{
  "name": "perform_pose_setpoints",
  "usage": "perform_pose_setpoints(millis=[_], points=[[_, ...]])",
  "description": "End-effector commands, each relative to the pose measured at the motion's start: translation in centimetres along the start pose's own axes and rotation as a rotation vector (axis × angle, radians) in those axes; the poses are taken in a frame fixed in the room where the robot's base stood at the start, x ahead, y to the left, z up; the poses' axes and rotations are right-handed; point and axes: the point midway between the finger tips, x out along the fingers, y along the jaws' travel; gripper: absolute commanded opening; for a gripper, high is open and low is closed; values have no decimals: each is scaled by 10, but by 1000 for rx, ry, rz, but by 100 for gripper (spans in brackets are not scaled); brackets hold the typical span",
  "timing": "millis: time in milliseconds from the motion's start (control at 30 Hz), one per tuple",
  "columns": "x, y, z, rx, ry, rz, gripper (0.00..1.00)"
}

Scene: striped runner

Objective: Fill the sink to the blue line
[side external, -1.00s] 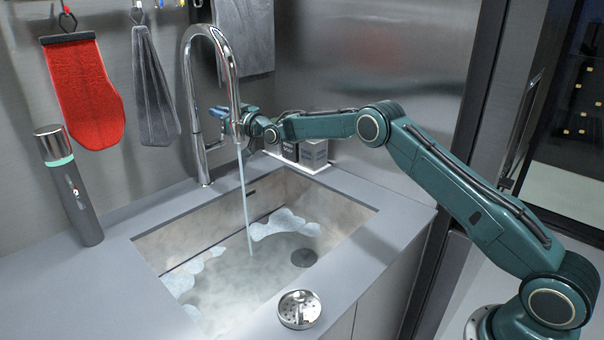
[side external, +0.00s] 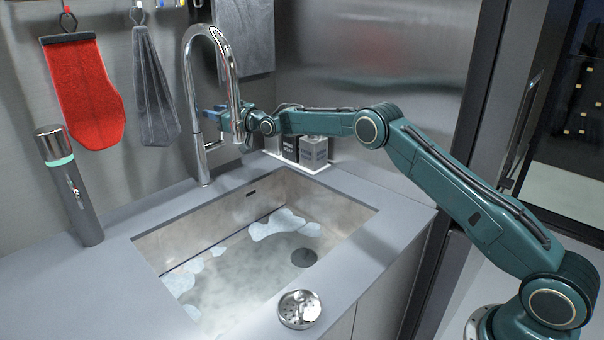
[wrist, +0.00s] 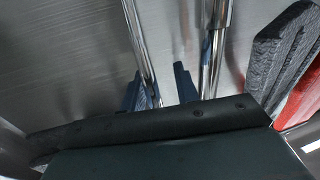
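The sink (side external: 360,212) holds shallow-looking, cloudy water (side external: 250,268) with patches of foam (side external: 282,224); the dark round drain shows through it. A thin dark line (side external: 222,241) runs along the back wall just above the water; its colour is hard to tell. The chrome faucet (side external: 190,100) arches over the sink, and no stream falls from it. Its side lever (side external: 214,145) is low on the faucet. My gripper (side external: 208,113) is up beside the faucet, behind its spout. In the wrist view its blue fingers (wrist: 160,88) stand apart among chrome pipes, with nothing visibly gripped.
A metal strainer (side external: 299,309) sits on the front counter edge. A grey cylinder (side external: 70,185) stands at left. A red mitt (side external: 84,90) and grey cloth (side external: 154,90) hang on the wall. Small containers (side external: 313,152) stand behind the sink.

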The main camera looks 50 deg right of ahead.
Motion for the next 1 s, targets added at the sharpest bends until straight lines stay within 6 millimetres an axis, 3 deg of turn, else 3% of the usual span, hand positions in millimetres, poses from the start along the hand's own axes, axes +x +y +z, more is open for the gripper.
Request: perform_pose_setpoints(millis=[33,100,567,1000], points=[[0,2,0,0,0,3,41],[0,3,0,-1,0,5,55],[-5,5,0,-1,-1,8,55],[-36,6,0,-2,0,10,55]])
